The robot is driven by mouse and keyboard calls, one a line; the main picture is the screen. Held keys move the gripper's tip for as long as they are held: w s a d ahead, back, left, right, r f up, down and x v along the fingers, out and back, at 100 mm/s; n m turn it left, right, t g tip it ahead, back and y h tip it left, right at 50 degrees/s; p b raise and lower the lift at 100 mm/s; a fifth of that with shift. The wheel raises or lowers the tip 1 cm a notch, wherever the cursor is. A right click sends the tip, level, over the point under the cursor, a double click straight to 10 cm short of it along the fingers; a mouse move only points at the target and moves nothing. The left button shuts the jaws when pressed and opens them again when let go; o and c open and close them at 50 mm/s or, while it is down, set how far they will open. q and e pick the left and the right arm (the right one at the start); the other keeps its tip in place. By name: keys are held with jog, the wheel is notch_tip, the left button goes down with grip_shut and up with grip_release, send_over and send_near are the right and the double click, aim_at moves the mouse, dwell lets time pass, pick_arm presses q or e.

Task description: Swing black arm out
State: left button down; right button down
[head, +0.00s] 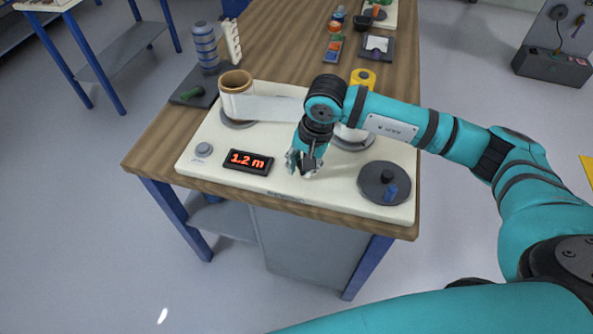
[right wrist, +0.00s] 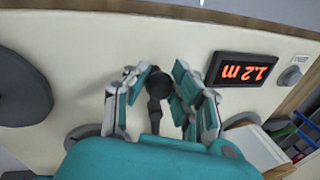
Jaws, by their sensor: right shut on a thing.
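The black arm (right wrist: 158,88) is a short dark lever with a rounded end. In the right wrist view it lies between the two finger sets of my right gripper (right wrist: 160,95). My right gripper is shut on it, low over the front middle of the cream machine panel (head: 225,170). In the head view the right gripper (head: 306,164) points down, just right of the red 1.2 m display (head: 248,161), and mostly hides the black arm. My left gripper is not in view.
A film roll (head: 236,82) stands at the panel's back left, its white film running right behind my wrist. A dark disc with a blue peg (head: 372,190) is at the front right. A grey knob (head: 203,149) sits left of the display. Small items stand farther back on the wooden table (head: 278,40).

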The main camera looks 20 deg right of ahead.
jog(key=shift+s+d+f+n+b, duration=0.2)
jog(key=shift+d+n+b, duration=0.3)
jog(key=shift+n+b, duration=0.5)
jog(key=shift+s+d+r+n+b, duration=0.1)
jog(key=shift+d+r+n+b, duration=0.15)
jog(key=shift+b, duration=0.3)
jog(key=c, duration=1)
grip_release()
jog(key=r, duration=0.4)
jog(key=s+d+r, duration=0.1)
jog(key=r, duration=0.2)
jog(key=d+r, duration=0.1)
jog(key=r, duration=0.3)
jog(key=shift+s+r, duration=0.15)
jog(key=shift+r, duration=0.2)
